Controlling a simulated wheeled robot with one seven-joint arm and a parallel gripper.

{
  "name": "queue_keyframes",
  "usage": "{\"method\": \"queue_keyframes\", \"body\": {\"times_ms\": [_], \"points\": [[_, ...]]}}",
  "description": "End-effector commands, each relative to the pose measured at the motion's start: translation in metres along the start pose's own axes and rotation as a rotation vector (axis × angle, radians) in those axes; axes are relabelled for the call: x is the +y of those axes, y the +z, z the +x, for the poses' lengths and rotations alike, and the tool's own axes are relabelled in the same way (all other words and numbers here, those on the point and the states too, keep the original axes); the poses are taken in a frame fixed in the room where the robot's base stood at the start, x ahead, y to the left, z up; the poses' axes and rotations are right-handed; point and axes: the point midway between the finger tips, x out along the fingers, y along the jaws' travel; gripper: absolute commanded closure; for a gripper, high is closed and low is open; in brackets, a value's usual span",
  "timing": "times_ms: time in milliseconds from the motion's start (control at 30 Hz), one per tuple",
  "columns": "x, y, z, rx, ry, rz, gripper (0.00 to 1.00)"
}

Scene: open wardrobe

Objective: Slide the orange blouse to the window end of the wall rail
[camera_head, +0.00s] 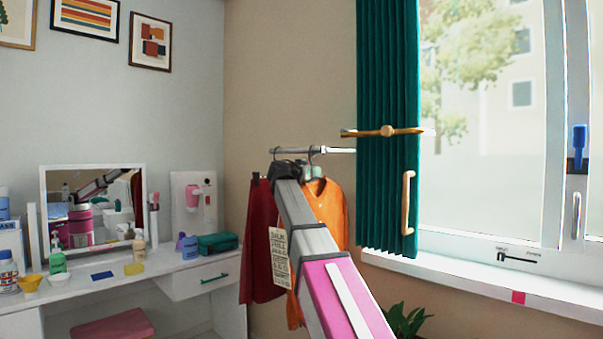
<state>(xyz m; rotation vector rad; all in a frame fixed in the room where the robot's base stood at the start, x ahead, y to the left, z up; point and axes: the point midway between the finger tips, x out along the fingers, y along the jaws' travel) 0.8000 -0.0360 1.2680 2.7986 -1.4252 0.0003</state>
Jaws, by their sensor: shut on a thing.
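The orange blouse (333,212) hangs from the short wall rail (325,150), behind my arm; parts of it show on both sides of the arm. A grey-green hanger (314,170) shows at its neck. My gripper (286,168) is up at hanger height, just below the rail, at the blouse's left shoulder side. It is shut on the blouse or its hanger; the fingertips and exact contact are hard to see. The rail's right end lies near the green curtain and window (490,110).
A dark red garment (258,240) hangs left of the blouse, and a printed tag (279,257) hangs between them. The green curtain (388,60) with a wooden holdback (387,131) stands right of the rail. A white dressing table (130,285) with bottles is at left.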

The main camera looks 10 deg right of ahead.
Motion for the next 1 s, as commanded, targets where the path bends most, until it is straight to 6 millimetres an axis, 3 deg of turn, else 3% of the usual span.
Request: {"method": "queue_keyframes", "body": {"times_ms": [33, 67, 133, 433, 567, 1000], "points": [[0.005, 0.001, 0.0, 0.0, 0.001, 0.001, 0.94], [0.004, 0.0, 0.0, 0.0, 0.0, 0.0, 0.7], [0.003, 0.0, 0.0, 0.0, 0.0, 0.0, 0.47], [0.003, 0.001, -0.001, -0.002, 0.0, 0.001, 0.47], [0.004, 0.001, -0.011, -0.002, 0.0, 0.001, 0.47], [0.005, 0.004, -0.089, -0.005, -0.003, 0.001, 0.47]]}}
